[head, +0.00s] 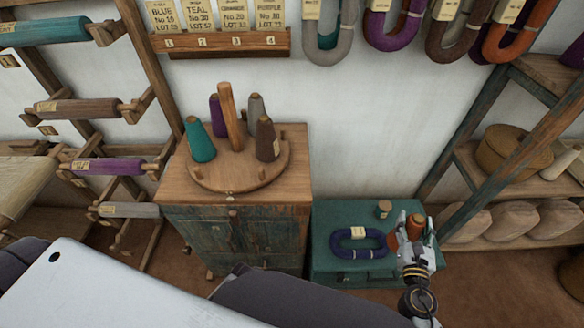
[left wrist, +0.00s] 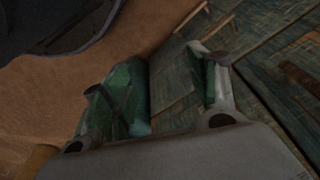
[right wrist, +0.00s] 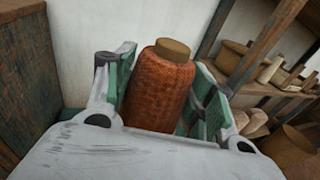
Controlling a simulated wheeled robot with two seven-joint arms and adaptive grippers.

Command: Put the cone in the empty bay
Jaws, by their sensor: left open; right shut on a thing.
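An orange-brown cone (head: 416,228) with a tan top is in my right gripper (head: 413,238), over the right part of the green chest; the fingers hide part of it. The right wrist view shows the cone (right wrist: 157,90) upright between the two fingers. A round wooden stand (head: 232,182) with a central post sits on the cabinet. It carries a teal cone (head: 200,143), a purple cone (head: 217,117), a grey cone (head: 257,108) and a brown cone (head: 266,140). My left gripper (left wrist: 168,75) is open and empty in the left wrist view.
The green chest (head: 330,215) bears a dark blue skein (head: 358,243) and a small wooden piece (head: 384,209). The wooden cabinet (head: 295,160) stands left of it. Shelves (head: 480,160) rise at right, a bobbin rack (head: 75,107) at left. Skeins (head: 328,45) hang above.

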